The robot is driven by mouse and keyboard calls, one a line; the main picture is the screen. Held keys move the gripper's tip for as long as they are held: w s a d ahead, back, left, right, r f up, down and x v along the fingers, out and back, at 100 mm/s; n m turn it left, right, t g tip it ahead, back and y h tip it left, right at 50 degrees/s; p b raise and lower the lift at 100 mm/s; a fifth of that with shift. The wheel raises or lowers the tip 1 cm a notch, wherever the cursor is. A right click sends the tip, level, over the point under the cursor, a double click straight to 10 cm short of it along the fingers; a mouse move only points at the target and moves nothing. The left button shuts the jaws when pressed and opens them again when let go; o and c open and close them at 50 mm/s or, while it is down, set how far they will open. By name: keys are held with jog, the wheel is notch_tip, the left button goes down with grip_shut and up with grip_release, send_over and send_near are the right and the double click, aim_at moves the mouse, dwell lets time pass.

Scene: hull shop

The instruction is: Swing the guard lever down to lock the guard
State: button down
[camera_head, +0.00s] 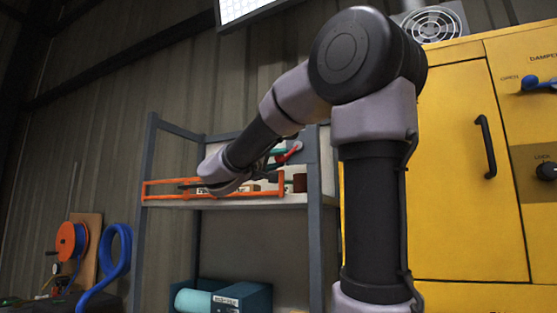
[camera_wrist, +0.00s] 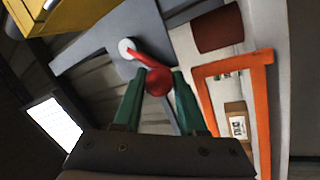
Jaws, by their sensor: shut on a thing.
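The guard lever (camera_wrist: 143,60) is a short red bar. It runs from a round white pivot (camera_wrist: 127,47) on a grey plate to a red ball knob (camera_wrist: 158,82). My gripper (camera_wrist: 158,74) has its green fingers shut on the knob, one on each side. In the head view the red lever (camera_head: 291,153) slants down and left from its pivot, at the shelf's right end. The orange guard frame (camera_head: 215,197) spans the shelf front; it also shows in the wrist view (camera_wrist: 265,110). My forearm and wrist hide part of the guard and most of the gripper in the head view.
The grey shelf rack (camera_head: 143,200) has uprights close to the lever. A dark red cylinder (camera_wrist: 219,29) and a labelled box (camera_wrist: 238,122) sit behind the guard. A yellow cabinet (camera_head: 460,200) stands at the right. A blue hose (camera_head: 115,262) and orange reel (camera_head: 68,242) are at the left.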

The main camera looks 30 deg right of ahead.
jog(key=shift+r, duration=0.15)
jog(key=c, duration=0.6)
grip_release()
jog(key=shift+a, duration=0.1)
jog(key=v, duration=1)
jog(key=shift+s+a+f, duration=0.2)
jog(key=shift+s+a, duration=0.05)
